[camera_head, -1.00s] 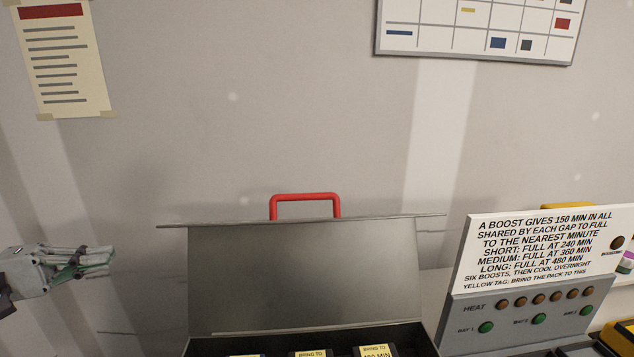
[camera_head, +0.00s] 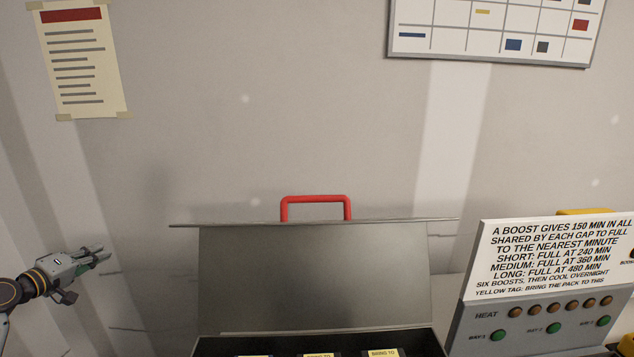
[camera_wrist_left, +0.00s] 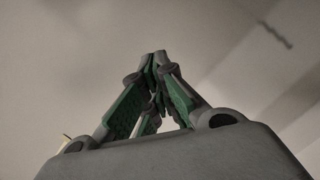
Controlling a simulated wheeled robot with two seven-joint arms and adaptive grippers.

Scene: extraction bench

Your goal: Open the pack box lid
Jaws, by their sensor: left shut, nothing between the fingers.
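The pack box lid (camera_head: 315,280) is a grey panel standing raised behind the dark pack box (camera_head: 225,346). A red handle (camera_head: 316,199) shows above the lid's top edge. Inside the box, the tops of several items with yellow labels show at the picture's bottom edge; the rest of the box is cut off. My left gripper (camera_head: 104,252) is at the far left, well apart from the lid, in front of the wall. In the left wrist view its fingers (camera_wrist_left: 158,58) meet at the tips with nothing between them. My right gripper is not in view.
A grey heat panel (camera_head: 540,325) with a white instruction sign (camera_head: 550,255), orange knobs and green buttons stands right of the box. A yellow object (camera_head: 583,212) shows behind the sign. A paper notice (camera_head: 80,62) and a chart board (camera_head: 490,30) hang on the wall. Space between gripper and lid is clear.

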